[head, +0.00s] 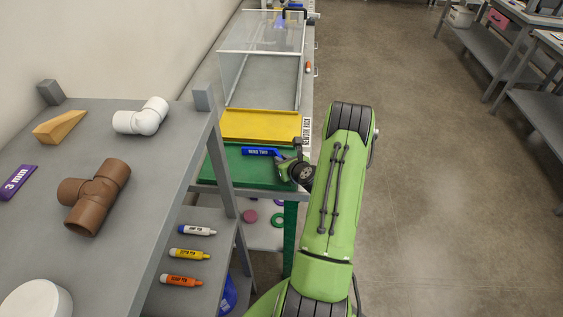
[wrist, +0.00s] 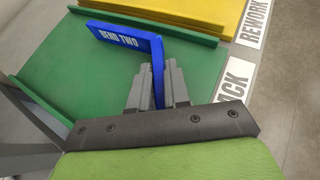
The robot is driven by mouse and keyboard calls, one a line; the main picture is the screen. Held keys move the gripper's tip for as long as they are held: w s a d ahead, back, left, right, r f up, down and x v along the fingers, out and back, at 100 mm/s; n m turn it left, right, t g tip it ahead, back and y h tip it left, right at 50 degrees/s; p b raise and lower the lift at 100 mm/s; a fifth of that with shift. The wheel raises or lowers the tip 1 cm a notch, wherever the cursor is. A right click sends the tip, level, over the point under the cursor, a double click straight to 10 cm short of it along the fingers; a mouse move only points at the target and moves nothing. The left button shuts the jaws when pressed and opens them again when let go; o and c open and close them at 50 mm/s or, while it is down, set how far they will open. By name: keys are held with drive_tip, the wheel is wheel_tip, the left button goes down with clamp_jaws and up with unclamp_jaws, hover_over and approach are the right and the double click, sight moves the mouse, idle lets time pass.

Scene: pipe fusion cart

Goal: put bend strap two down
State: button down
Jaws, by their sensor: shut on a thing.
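The bend strap two is a blue angled strap (wrist: 123,37) labelled "BEND TWO" in the wrist view. It also shows in the head view (head: 259,152). My gripper (wrist: 158,88) is shut on one leg of the strap, and the labelled leg reaches out to the left. In the head view my gripper (head: 284,162) is over the green tray (head: 225,178). The green tray shows beneath in the wrist view (wrist: 75,75). I cannot tell whether the strap touches the tray.
A yellow tray (head: 259,124) with a "REWORK" label lies behind the green one, before a clear-walled enclosure (head: 262,75). A grey shelf cart (head: 120,200) at left carries a brown tee (head: 95,197), a white elbow (head: 142,118) and a wooden wedge (head: 59,127). Open floor lies right.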

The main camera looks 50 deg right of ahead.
drive_tip(key=c, duration=1.1)
unclamp_jaws()
drive_tip(key=v, duration=1.2)
drive_tip(key=shift+b, duration=0.4)
